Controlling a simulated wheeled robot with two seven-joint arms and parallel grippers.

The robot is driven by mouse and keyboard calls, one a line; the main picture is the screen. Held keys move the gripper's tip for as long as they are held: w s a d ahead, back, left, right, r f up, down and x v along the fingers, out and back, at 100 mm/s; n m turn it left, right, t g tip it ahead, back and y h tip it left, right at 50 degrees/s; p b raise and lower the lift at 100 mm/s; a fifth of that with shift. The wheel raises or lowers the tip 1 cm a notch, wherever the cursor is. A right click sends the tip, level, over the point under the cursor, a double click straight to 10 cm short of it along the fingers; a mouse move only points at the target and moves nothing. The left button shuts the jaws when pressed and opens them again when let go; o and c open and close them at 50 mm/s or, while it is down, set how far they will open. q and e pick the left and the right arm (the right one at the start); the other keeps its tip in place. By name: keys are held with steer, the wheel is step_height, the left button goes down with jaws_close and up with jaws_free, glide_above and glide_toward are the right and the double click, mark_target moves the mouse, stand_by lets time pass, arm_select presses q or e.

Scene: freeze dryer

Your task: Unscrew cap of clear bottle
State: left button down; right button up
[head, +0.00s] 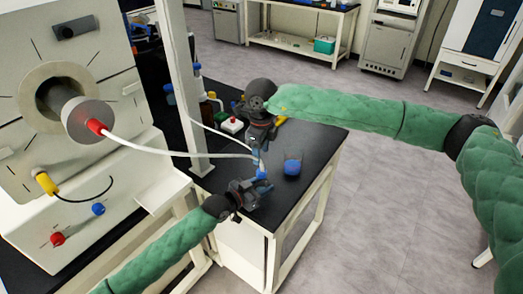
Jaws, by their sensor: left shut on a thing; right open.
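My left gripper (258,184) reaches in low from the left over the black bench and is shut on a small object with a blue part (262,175). This is probably the clear bottle, but its body is too small and too covered by the fingers to make out. My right gripper (263,152) is open just above it, with its fingers pointing down. I cannot tell whether its fingers touch the held object. A separate round blue item (292,167) stands on the bench to the right of both grippers.
The black bench (315,150) is clear at its right end. Several bottles (210,105) and a red-topped white item (232,125) stand behind. The freeze dryer (75,120) is at left, its white hose (165,151) running toward the grippers. A white post (180,80) stands beside it.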

mark_target(262, 171)
steer(key=m, duration=0.6)
steer(key=shift+d+m, duration=0.1)
steer(key=shift+m, duration=0.3)
steer(key=shift+f, duration=4)
steer(key=c, duration=1)
steer(key=n, duration=0.6)
steer(key=shift+n, duration=0.4)
steer(key=n, duration=0.5)
steer(key=shift+n, duration=0.4)
